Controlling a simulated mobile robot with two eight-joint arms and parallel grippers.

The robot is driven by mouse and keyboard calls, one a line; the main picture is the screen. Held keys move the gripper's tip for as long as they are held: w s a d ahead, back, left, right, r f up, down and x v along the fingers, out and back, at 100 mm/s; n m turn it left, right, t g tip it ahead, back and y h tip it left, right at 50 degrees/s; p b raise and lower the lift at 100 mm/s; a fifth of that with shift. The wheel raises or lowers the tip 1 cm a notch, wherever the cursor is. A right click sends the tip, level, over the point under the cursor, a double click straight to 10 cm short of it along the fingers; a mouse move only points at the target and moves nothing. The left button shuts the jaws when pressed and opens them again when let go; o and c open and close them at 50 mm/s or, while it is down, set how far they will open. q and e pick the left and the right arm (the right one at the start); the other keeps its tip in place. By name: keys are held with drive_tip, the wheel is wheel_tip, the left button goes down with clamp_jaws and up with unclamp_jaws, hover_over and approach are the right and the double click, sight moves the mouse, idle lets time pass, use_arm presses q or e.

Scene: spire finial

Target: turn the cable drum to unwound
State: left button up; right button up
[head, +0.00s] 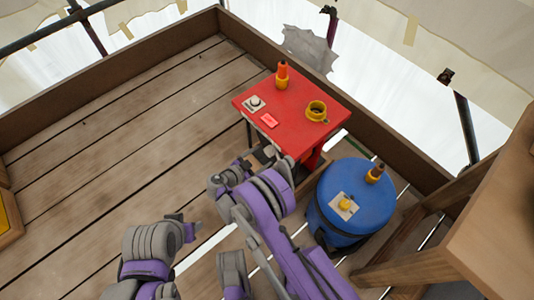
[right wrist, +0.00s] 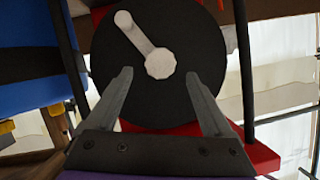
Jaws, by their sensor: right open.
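The cable drum appears as a black round disc (right wrist: 112,75) in the right wrist view. A pale crank (right wrist: 140,40) runs from a faceted hub at its middle up and left to a rounded end. My right gripper (right wrist: 157,88) is open and empty, its fingertips spread in front of the disc, just below and either side of the hub. I cannot tell whether they touch the disc. In the head view my right gripper (head: 262,160) is at the near side of the red table, and the drum is hidden there. My left gripper (head: 188,228) is low at left, away from the table.
A blue barrel (head: 350,205) stands close on the right, near a wooden bench (head: 500,215). The plank floor (head: 120,130) at left is clear.

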sight(267, 153)
drive_tip(key=shift+b+x, duration=0.4)
drive_tip(key=shift+x, duration=1.9)
drive_tip(key=shift+c, duration=0.2)
clamp_jaws()
